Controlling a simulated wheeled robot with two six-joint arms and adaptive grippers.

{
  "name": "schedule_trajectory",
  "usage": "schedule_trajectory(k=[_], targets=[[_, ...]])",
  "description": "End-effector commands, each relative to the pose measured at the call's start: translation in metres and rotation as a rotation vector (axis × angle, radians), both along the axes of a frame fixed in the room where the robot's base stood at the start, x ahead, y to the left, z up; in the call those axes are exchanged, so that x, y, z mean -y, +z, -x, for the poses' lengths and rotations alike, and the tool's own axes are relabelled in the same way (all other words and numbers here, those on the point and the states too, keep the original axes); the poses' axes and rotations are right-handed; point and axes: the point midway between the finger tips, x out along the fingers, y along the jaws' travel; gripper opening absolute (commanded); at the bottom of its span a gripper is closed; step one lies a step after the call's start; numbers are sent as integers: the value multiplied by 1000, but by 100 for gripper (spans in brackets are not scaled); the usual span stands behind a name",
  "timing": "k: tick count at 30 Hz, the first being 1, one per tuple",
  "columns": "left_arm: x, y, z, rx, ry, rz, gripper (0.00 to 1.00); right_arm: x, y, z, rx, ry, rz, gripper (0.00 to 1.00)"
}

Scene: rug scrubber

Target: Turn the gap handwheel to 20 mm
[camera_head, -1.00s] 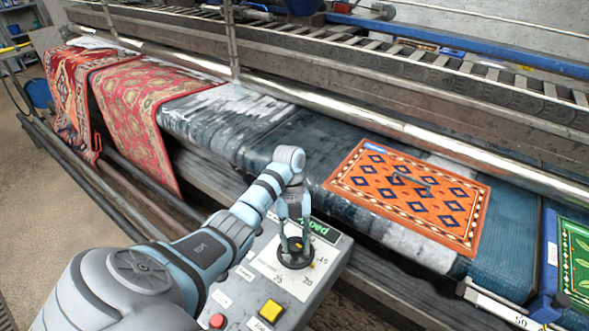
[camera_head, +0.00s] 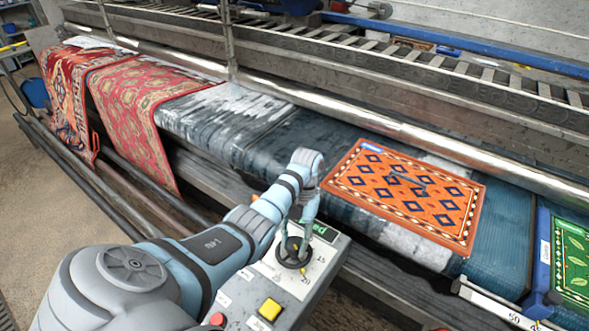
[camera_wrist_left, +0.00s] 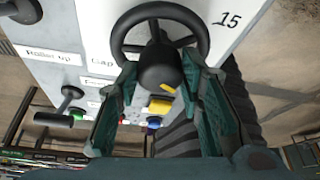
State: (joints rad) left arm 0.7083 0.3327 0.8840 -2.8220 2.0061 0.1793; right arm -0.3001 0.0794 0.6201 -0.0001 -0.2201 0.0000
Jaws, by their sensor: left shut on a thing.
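The gap handwheel (camera_head: 291,256) is a black wheel on the grey control panel, with numbers printed beside it. In the head view 15 and 20 are readable near its right and lower edges. The left wrist view shows the handwheel rim (camera_wrist_left: 121,38), its thick black hub with a yellow mark, and a 15 on the panel. My left gripper (camera_head: 294,243) reaches down onto the wheel, its fingers (camera_wrist_left: 160,85) on both sides of the hub. It is shut on the handwheel and hides part of it. Where the mark points on the scale is unclear. My right gripper is out of view.
The control panel (camera_head: 238,297) also carries a yellow button (camera_head: 270,309) and a red button (camera_head: 217,320). An orange rug (camera_head: 405,193) lies on the machine bed behind. Red rugs (camera_head: 135,115) hang at the left. A green rug (camera_head: 575,262) is at the right.

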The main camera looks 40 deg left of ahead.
Motion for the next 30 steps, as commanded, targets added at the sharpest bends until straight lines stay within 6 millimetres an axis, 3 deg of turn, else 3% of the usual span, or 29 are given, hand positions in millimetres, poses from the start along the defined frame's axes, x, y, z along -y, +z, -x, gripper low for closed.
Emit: schedule_trajectory(k=[8, 9, 13, 30], targets=[[0, -1, 1, -2, 0, 1, 6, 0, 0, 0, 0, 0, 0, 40], [0, -1, 1, -2, 0, 1, 36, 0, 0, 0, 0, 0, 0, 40], [0, -1, 0, -1, 1, 0, 54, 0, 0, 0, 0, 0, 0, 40], [-1, -1, 0, 1, 52, -1, 54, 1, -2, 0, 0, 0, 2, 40]])
